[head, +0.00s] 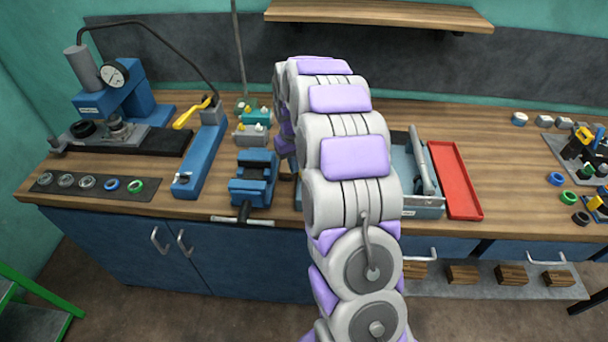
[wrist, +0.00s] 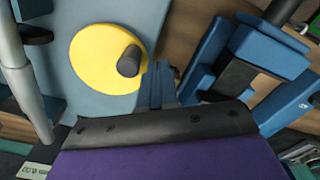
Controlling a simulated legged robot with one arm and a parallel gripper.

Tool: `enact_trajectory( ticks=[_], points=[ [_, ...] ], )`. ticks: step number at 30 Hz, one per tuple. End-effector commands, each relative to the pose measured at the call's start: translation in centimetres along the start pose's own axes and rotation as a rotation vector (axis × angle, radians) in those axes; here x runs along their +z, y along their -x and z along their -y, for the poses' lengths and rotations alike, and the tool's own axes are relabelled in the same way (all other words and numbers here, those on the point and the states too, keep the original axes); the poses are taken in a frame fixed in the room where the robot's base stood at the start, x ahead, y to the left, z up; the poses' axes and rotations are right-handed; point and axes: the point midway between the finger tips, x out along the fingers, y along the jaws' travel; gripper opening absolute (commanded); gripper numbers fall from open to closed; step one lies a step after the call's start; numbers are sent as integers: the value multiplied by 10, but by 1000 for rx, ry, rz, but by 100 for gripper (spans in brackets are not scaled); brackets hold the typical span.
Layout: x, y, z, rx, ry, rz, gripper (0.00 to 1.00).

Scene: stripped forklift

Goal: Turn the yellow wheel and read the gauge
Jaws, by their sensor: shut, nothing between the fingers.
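The yellow wheel (wrist: 98,58) shows in the wrist view as a round disc with a dark knob (wrist: 129,61) near its right edge. It lies against a pale blue-grey plate. In the head view I do not see the wheel; my arm covers the middle of the bench. My gripper (wrist: 155,122) shows as a purple body with a black front edge, shut and empty, below the wheel in the wrist picture. I cannot tell whether it touches the wheel. A round gauge (head: 114,74) sits on the blue press at the back left; its reading is too small to make out.
A blue vise (head: 253,178) stands left of my arm. A blue fixture with a yellow lever (head: 190,113) is further left. Right of my arm are a blue-grey tray (head: 425,207) with a grey bar (head: 420,160) and a red tray (head: 455,180).

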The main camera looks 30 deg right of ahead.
Motion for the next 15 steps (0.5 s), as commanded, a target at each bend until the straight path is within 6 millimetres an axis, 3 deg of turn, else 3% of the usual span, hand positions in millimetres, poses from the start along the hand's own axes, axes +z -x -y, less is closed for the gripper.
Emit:
enact_trajectory(
  ticks=[15],
  points=[
    [1, -18, 0, 0, 0, 3, 0]
  ],
)
